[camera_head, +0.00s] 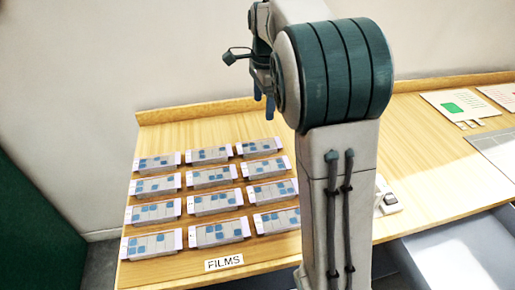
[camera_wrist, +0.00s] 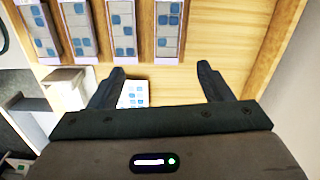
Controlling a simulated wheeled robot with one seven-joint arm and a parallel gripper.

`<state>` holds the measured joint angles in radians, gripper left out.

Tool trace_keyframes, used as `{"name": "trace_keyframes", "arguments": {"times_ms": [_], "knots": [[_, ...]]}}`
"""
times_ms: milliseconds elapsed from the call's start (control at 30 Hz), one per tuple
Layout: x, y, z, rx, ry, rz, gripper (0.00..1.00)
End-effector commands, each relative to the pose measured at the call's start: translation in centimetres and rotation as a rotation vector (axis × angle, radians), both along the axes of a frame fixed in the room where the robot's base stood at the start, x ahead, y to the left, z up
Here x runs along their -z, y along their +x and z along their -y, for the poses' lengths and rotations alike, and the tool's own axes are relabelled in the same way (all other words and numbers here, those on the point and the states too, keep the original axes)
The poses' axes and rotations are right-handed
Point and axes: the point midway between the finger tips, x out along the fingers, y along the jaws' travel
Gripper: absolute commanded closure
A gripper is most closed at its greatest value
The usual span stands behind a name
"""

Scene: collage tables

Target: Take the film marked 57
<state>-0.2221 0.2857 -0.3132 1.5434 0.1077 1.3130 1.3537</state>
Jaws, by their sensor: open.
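Several grey films with blue squares and pale lilac ends lie in rows on the wooden table, among them a back-left film (camera_head: 157,163), a front-left film (camera_head: 152,245) and a front film (camera_head: 219,233). No number 57 is readable on any of them. In the wrist view, film strips such as this one (camera_wrist: 168,30) run along the top edge. My gripper (camera_head: 264,102) hangs above the back of the table. In the wrist view my gripper (camera_wrist: 161,70) is open, with nothing held between its fingers. My arm hides part of the right-hand films.
A "FILMS" label (camera_head: 223,263) lies at the table's front. A white card with blue squares (camera_wrist: 133,94) shows beside the left finger. Farther right are a white sheet with a green patch (camera_head: 456,105) and a small pale device (camera_head: 387,197). A raised edge (camera_head: 190,112) runs along the back.

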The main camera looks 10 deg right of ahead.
Motion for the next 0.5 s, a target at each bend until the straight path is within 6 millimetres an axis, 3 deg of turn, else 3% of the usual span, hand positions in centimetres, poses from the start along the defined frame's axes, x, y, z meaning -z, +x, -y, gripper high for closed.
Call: {"name": "trace_keyframes", "arguments": {"times_ms": [100, 267, 500], "knots": [[0.7, 1.4, -0.3, 0.076, -0.011, -0.012, 0.27], [1.8, 1.9, -0.3, 0.113, -0.016, -0.019, 0.27], [6.5, 1.8, -0.3, 0.114, -0.016, -0.022, 0.27]]}}
